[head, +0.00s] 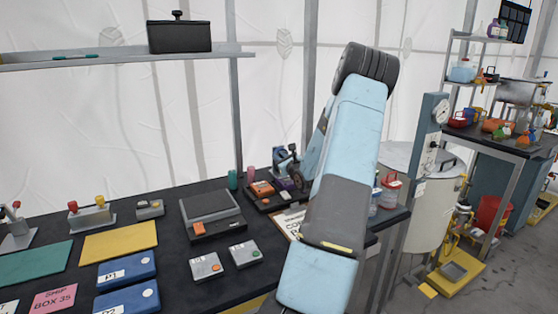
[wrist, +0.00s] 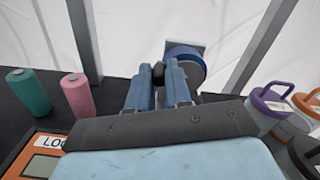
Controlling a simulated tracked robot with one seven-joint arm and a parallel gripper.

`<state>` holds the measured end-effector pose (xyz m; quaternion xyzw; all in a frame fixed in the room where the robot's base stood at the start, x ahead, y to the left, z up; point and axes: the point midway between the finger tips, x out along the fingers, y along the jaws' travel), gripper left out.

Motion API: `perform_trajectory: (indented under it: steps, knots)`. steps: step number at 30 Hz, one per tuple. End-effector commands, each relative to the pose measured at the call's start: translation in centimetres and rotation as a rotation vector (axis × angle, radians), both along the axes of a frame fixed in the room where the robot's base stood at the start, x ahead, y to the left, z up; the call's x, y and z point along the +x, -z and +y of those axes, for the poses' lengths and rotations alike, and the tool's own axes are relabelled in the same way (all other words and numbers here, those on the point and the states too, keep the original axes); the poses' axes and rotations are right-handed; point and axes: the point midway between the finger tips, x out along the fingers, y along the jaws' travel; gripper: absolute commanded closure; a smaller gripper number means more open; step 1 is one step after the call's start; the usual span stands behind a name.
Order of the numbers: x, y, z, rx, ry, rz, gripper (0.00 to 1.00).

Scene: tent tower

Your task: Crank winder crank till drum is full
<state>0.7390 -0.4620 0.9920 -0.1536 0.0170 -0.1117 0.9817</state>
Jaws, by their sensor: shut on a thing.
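The winder (head: 287,163) stands at the back of the black bench, partly hidden by my arm in the head view. In the wrist view its blue round drum (wrist: 186,60) shows just beyond my gripper (wrist: 157,82), with a grey plate behind it. My gripper's two blue fingers are shut on the dark crank handle (wrist: 158,72), which shows between their tips. My gripper is hidden or unclear in the head view. How much is wound on the drum cannot be told.
A teal spool (wrist: 28,92) and a pink spool (wrist: 77,94) stand left of my gripper. An orange-framed device (wrist: 40,157) lies nearer. Jars with purple and orange lids (wrist: 272,107) stand to the right. A grey scale-like box (head: 211,213) sits left on the bench.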

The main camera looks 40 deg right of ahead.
Motion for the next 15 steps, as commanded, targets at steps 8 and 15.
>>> perform_trajectory:
  steps: [8, 15]
  knots:
    - [-0.05, -0.77, -0.43, 0.189, 0.000, -0.047, 1.00]
    - [-0.16, -1.15, -0.87, 0.343, 0.000, -0.084, 1.00]
